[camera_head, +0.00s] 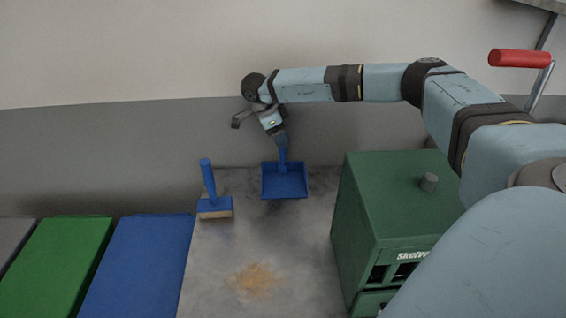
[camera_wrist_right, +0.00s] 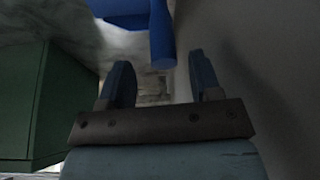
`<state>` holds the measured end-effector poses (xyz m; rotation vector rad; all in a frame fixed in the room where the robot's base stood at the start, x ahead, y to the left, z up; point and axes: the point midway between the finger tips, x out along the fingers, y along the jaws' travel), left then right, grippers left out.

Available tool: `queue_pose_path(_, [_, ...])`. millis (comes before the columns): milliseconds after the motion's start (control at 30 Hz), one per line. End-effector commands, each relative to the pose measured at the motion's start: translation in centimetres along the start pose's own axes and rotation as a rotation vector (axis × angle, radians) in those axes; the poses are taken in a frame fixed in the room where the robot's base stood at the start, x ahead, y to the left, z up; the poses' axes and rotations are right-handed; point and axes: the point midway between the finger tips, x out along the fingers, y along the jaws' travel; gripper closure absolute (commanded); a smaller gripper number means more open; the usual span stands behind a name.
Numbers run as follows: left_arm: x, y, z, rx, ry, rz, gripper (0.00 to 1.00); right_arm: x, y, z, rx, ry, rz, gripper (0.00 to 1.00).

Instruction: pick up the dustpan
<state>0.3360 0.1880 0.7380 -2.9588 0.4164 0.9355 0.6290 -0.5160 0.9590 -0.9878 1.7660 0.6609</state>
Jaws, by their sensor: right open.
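The blue dustpan (camera_head: 284,186) lies at the back of the grey surface, its handle pointing up toward my right gripper (camera_head: 279,136). In the head view the gripper is right at the handle's upper end and partly hides it. In the right wrist view the two fingers of the right gripper (camera_wrist_right: 163,78) stand apart. The dustpan's blue handle (camera_wrist_right: 162,35) shows just beyond the fingertips, roughly in line with the gap. I cannot tell whether they touch. My left gripper is not in view.
A blue brush (camera_head: 214,207) stands left of the dustpan. A green crate-like box (camera_head: 390,205) is on the right, and also shows in the wrist view (camera_wrist_right: 40,105). A brown stain (camera_head: 254,279) marks the surface in front. The wall is close behind.

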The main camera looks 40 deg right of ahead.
Motion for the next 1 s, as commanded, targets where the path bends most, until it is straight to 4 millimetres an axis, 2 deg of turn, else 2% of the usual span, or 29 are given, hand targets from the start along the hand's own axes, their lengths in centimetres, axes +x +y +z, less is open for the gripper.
queue_pose_path(400, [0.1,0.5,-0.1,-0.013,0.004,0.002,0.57,5.0,-0.4,0.5,0.001,0.001,0.001,0.42])
queue_pose_path(667, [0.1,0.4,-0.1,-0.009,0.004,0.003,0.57,5.3,-0.4,0.5,0.001,0.001,0.001,0.42])
queue_pose_path(767, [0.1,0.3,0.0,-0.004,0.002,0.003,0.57,5.3,-0.4,0.5,0.001,0.001,0.001,0.6])
queue_pose_path(933, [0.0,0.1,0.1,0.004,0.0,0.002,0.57,5.3,-0.4,0.5,0.001,0.001,0.001,0.99])
queue_pose_path(1000, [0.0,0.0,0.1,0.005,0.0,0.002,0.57,5.3,-0.4,0.5,0.001,0.0,0.0,1.0])
